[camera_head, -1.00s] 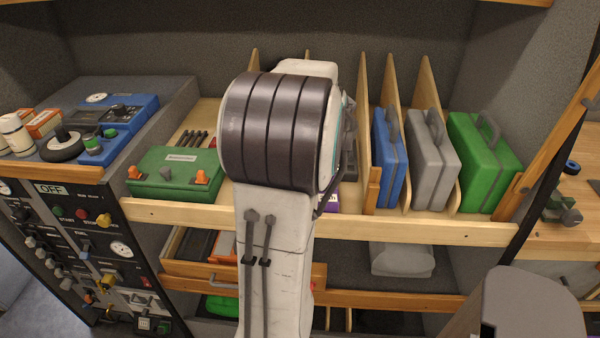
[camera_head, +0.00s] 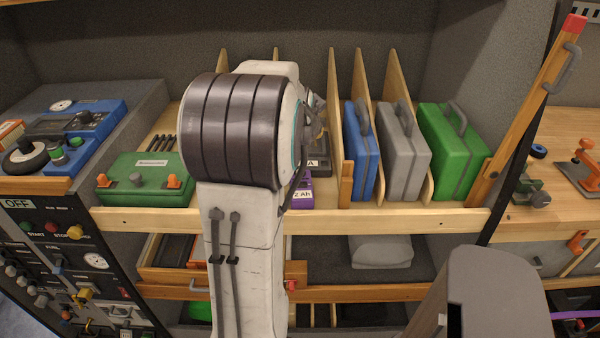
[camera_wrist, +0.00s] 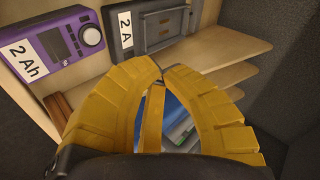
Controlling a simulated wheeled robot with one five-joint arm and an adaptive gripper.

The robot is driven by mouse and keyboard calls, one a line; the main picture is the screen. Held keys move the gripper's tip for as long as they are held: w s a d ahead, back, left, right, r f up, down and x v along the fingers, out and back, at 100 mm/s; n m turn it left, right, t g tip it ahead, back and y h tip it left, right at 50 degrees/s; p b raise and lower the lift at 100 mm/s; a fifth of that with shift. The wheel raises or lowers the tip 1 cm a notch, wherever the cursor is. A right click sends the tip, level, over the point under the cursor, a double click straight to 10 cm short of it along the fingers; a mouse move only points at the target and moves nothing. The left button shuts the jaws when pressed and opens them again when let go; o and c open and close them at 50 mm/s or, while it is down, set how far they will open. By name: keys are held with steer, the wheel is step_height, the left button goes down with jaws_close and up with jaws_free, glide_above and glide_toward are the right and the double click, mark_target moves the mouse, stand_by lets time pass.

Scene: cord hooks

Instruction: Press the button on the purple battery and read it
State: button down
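The purple battery (camera_wrist: 72,60) shows at the upper left of the wrist view, with a "2 Ah" label, a small dark panel and a round white knob-like part on its face. In the head view only a small part of the purple battery (camera_head: 302,194) shows beside my arm, which hides the rest. My gripper (camera_wrist: 160,77) has yellow curved fingers whose tips meet, with nothing visible held between them. The fingertips are to the right of and below the battery in the wrist view, apart from it. The head view does not show the fingers.
A dark grey unit marked "2 A" (camera_wrist: 150,32) is beside the battery. Wooden dividers and blue (camera_head: 361,150), grey (camera_head: 403,155) and green cases (camera_head: 450,150) stand to the right. A green box (camera_head: 145,180) is on the left. A wooden shelf edge (camera_head: 420,220) runs across the front.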

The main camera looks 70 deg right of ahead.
step_height(320, 180, down, 7)
steer(key=b, duration=0.4)
steer(key=shift+r+b, duration=0.15)
steer(key=shift+b, duration=0.25)
steer(key=shift+f+b, duration=0.6)
steer(key=shift+f+b, duration=0.85)
steer(key=shift+b, duration=0.15)
stand_by(1.4)
steer(key=shift+r, duration=0.15)
stand_by(0.3)
steer(key=shift+r+p, duration=0.5)
steer(key=shift+r, duration=0.2)
steer(key=shift+r, duration=0.1)
steer(key=shift+r+p, duration=1.75)
steer(key=shift+r, duration=0.65)
